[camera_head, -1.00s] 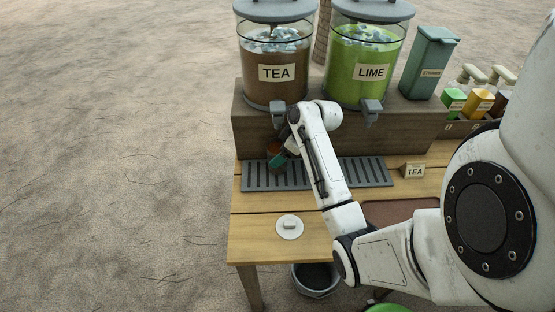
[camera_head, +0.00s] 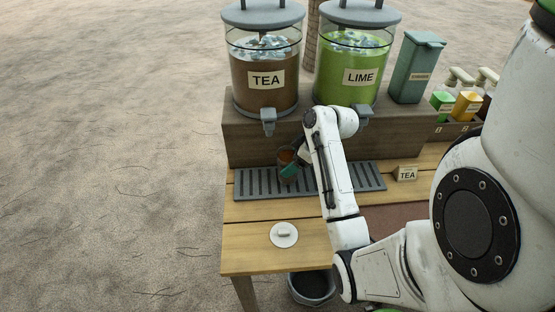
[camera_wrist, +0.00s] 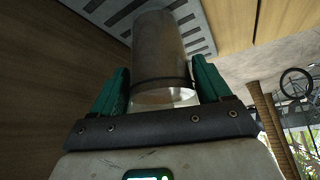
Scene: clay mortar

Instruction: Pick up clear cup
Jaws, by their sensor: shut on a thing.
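The clear cup (camera_head: 285,155) shows small in the head view, with a brownish-orange tint. It is just right of and below the tea tap (camera_head: 268,127), over the grey slatted drip tray (camera_head: 350,180). In the wrist view the cup (camera_wrist: 160,45) is see-through and brownish, with a dark band near its near end. My gripper (camera_head: 291,169) has green fingers, one on each side of the cup in the wrist view (camera_wrist: 160,88), and is shut on it. I cannot tell whether the cup touches the tray.
The tea dispenser (camera_head: 264,78) and lime dispenser (camera_head: 347,70) stand on a wooden riser behind the tray. A TEA card (camera_head: 406,174) is at the right, a round white lid (camera_head: 284,235) on the front left. A bin (camera_head: 311,285) is below the table.

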